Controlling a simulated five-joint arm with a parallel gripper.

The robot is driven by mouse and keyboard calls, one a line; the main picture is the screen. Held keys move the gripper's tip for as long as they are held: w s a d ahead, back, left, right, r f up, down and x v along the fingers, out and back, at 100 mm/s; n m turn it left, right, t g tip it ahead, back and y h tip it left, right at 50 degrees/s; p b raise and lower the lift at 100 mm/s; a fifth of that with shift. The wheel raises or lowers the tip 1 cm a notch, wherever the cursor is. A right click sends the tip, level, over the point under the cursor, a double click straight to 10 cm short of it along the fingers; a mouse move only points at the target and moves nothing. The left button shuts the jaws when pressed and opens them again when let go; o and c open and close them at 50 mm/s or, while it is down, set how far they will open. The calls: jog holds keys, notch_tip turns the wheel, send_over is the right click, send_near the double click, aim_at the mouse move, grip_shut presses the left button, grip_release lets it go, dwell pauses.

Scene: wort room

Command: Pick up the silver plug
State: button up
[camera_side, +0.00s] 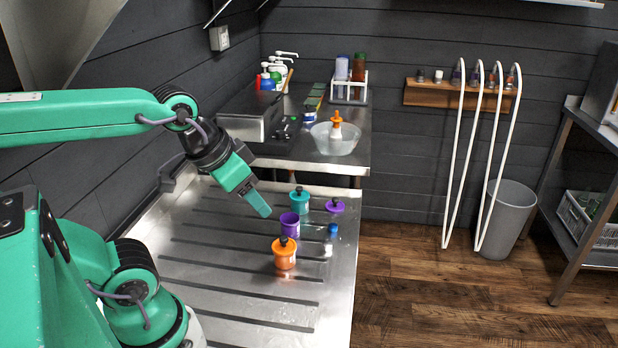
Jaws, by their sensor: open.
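I cannot clearly make out a silver plug. Small grey and dark stopper-like pieces sit on the wooden wall rack (430,94), too small to tell apart. My gripper (257,201) is open, pointing down and right above the steel drainboard (230,290); nothing shows held in it. An orange pot (284,256) stands nearer the camera. A purple lid (335,206) lies at the right, and a small clear bottle with a blue cap (331,238) stands below it.
Behind the drainboard, a steel counter holds a clear bowl (335,143) with an orange-topped bottle in it, a bottle rack (350,87) and pump bottles (275,75). The drainboard's front is clear.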

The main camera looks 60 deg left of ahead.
jog(key=shift+w, duration=0.1)
jog(key=n+g, duration=0.4)
jog(key=g, duration=0.1)
send_over(328, 244)
notch_tip(328, 244, down, 16)
jog(key=shift+w+a+f+g, duration=0.15)
jog(key=shift+a+f+g, duration=0.15)
jog(key=shift+f, duration=1.35)
jog(key=shift+f, duration=0.1)
jog(key=shift+d+f, duration=0.2)
jog(key=shift+f, duration=2.3)
